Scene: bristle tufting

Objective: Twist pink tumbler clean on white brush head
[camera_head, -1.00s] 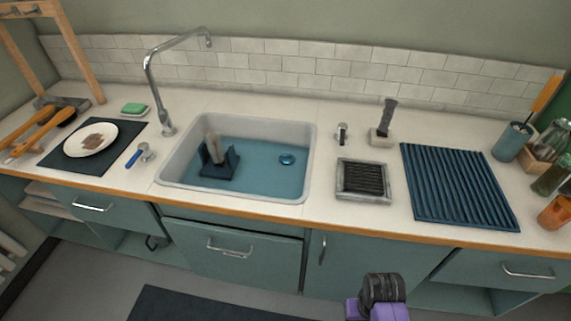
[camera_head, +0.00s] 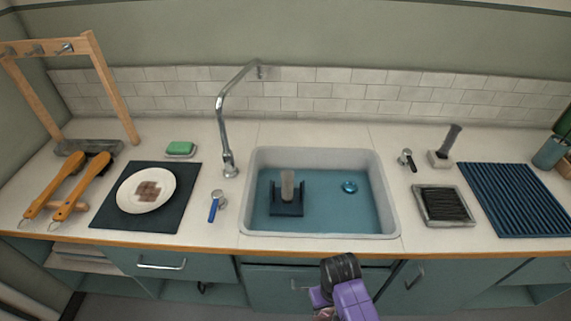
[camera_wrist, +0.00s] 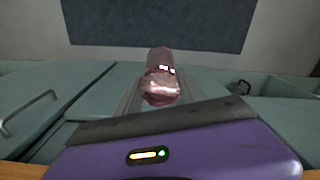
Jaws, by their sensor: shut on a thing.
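A translucent pink tumbler (camera_wrist: 160,82) is held between the fingers of my gripper (camera_wrist: 158,92) in the wrist view. In the head view a small pinkish edge of the tumbler (camera_head: 324,314) shows at the bottom, beside my purple and black wrist, low in front of the cabinets; the fingers are hidden there. An upright whitish brush head (camera_head: 287,185) stands on a dark blue base (camera_head: 287,209) in the sink. The tumbler is apart from it, on the near side of the counter edge.
The sink (camera_head: 318,238) has blue water or floor and a round drain (camera_head: 349,187). A tall faucet (camera_head: 222,125) stands at its back left.

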